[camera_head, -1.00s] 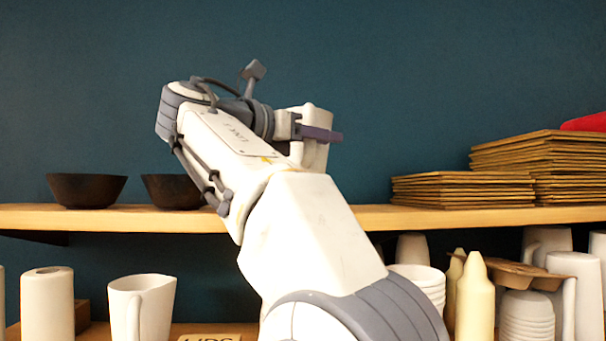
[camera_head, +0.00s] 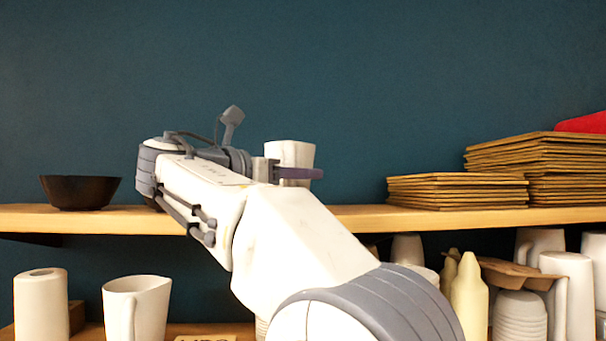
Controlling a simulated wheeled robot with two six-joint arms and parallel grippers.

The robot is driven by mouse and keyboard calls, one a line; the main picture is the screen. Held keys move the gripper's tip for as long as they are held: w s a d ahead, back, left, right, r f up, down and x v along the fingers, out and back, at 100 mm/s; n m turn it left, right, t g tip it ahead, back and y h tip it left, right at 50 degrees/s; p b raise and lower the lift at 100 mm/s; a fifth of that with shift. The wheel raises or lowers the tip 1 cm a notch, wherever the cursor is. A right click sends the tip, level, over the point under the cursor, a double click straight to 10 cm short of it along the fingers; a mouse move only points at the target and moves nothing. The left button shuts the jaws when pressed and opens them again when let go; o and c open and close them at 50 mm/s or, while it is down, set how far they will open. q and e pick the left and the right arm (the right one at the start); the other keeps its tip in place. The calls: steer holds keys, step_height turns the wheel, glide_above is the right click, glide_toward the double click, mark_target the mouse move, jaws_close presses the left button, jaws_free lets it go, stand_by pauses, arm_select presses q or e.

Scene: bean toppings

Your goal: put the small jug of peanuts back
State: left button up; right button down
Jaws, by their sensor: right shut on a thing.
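A small white jug (camera_head: 291,154) is held upright by my right gripper (camera_head: 290,173), just above or at the height of the upper wooden shelf (camera_head: 360,218). The purple-grey finger shows across the jug's lower front. The jug's lower part is hidden behind the gripper and arm, so I cannot tell whether it touches the shelf. Its contents do not show. My left gripper is not in view.
A dark bowl (camera_head: 80,192) stands at the shelf's left; another behind my arm is mostly hidden. Stacked brown square plates (camera_head: 457,191) fill the right. Below stand a white jug (camera_head: 136,307), a paper roll (camera_head: 41,305) and pale bottles (camera_head: 468,300). The shelf between my gripper and the plates looks clear.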

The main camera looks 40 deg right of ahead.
steer(key=shift+f, duration=0.15)
steer(key=c, duration=0.7)
jaws_free()
steer(key=shift+r, duration=0.25)
steer(key=a, duration=0.4)
steer(key=a+b, duration=0.1)
steer(key=a, duration=0.3)
steer(key=s+a+b, duration=0.1)
steer(key=a, duration=0.3)
steer(key=shift+f, duration=0.15)
